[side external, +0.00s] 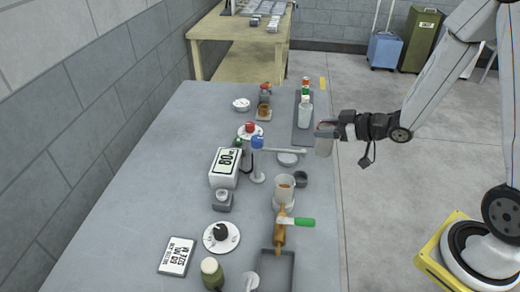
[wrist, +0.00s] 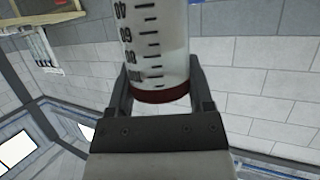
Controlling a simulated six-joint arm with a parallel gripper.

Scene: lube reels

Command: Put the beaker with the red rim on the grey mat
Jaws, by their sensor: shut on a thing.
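The grey mat (side external: 301,138) is a long dark strip near the table's right edge. A clear bottle with a white cap (side external: 304,115) and other small bottles stand on its middle and far part. The exact height of the beaker above the table is hard to tell.
Left of the mat's near end are a white dish (side external: 288,159) and a lamp-like stand with a blue top (side external: 257,145). A beaker with brown contents (side external: 285,190) stands nearer. The mat's near end looks clear.

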